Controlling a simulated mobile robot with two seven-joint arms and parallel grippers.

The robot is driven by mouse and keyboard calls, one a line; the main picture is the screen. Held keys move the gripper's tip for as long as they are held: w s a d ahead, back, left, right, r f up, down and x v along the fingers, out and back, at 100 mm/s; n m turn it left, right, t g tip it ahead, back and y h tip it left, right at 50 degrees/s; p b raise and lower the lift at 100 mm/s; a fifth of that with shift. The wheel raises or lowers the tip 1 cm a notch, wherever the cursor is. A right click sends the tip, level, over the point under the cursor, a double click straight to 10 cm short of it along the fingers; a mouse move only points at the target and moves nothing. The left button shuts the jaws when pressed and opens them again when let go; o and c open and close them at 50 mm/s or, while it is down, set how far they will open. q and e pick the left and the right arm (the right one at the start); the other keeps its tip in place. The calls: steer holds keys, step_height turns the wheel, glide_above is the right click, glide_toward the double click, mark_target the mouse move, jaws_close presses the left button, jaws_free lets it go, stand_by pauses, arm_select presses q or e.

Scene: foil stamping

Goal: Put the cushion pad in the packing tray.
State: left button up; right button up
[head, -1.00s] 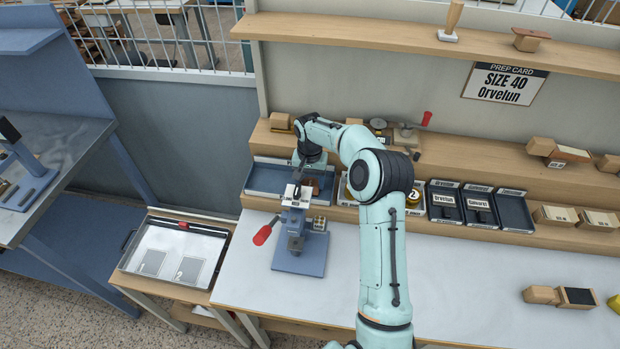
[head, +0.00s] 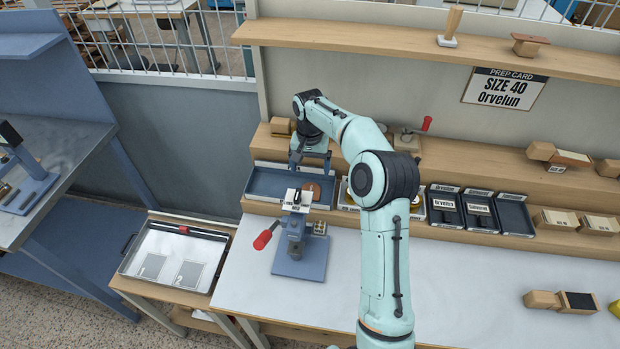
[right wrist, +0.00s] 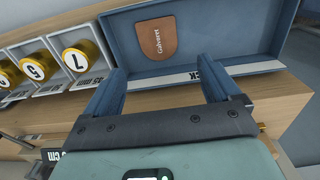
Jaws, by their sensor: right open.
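My right gripper (head: 310,163) is open above the shallow blue tray (head: 268,181) at the left end of the lower shelf. The right wrist view shows its two spread fingers (right wrist: 162,78) at the tray's front edge, with nothing between them. A brown leather-like piece (right wrist: 156,38) marked "Galveret" lies flat in the tray (right wrist: 228,28), apart from the fingers; it also shows in the head view (head: 313,190). The tray's front label is partly hidden and ends in "CK". I cannot tell for sure which object is the cushion pad. My left gripper is out of view.
A blue press (head: 298,260) with a red-tipped lever stands before the tray. Numbered gold rolls (right wrist: 75,60) and dark labelled trays (head: 445,205) sit to its right. A wooden block with a dark face (head: 578,301) lies at right. The white worktop (head: 470,290) is largely clear.

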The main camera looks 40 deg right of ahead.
step_height(320, 180, up, 5)
steer(key=shift+f, duration=0.1)
stand_by(0.7)
